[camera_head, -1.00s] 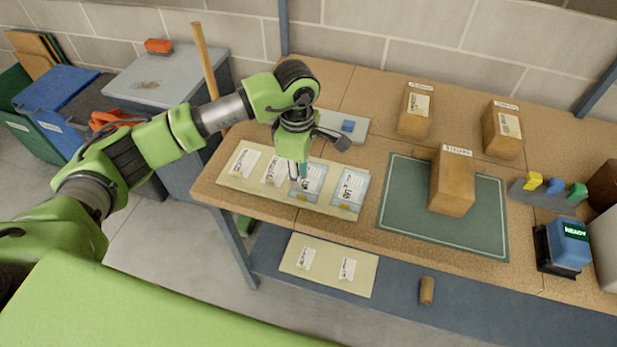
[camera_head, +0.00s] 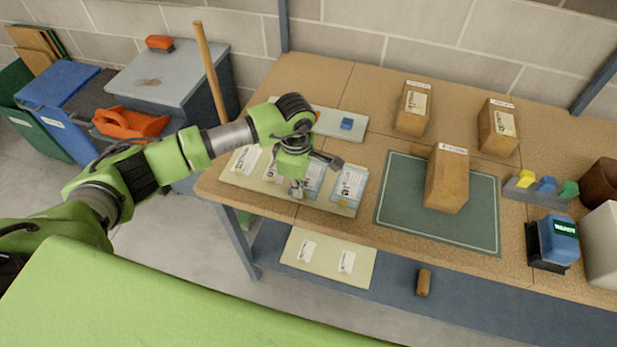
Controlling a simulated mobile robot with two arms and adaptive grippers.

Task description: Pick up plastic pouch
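Several flat plastic pouches with white labels lie in a row on a cream tray (camera_head: 228,178) at the left front of the workbench. A bluish clear pouch (camera_head: 349,185) is at the right end. Another bluish pouch (camera_head: 314,177) lies just left of it, partly hidden by my arm. Two paler pouches, one at the left end (camera_head: 245,160), lie further left. My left gripper (camera_head: 297,190) points down over the tray's front part, beside the second bluish pouch. Its fingers are small and partly hidden, so its opening and any contact are unclear. My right gripper is not in view.
A green mat (camera_head: 400,205) holds a brown box (camera_head: 447,180). Two more boxes (camera_head: 413,108) (camera_head: 498,127) stand behind. A blue device (camera_head: 556,240) sits at right. A lower shelf holds another cream tray (camera_head: 325,275). Bins and an orange scoop (camera_head: 130,123) are at left.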

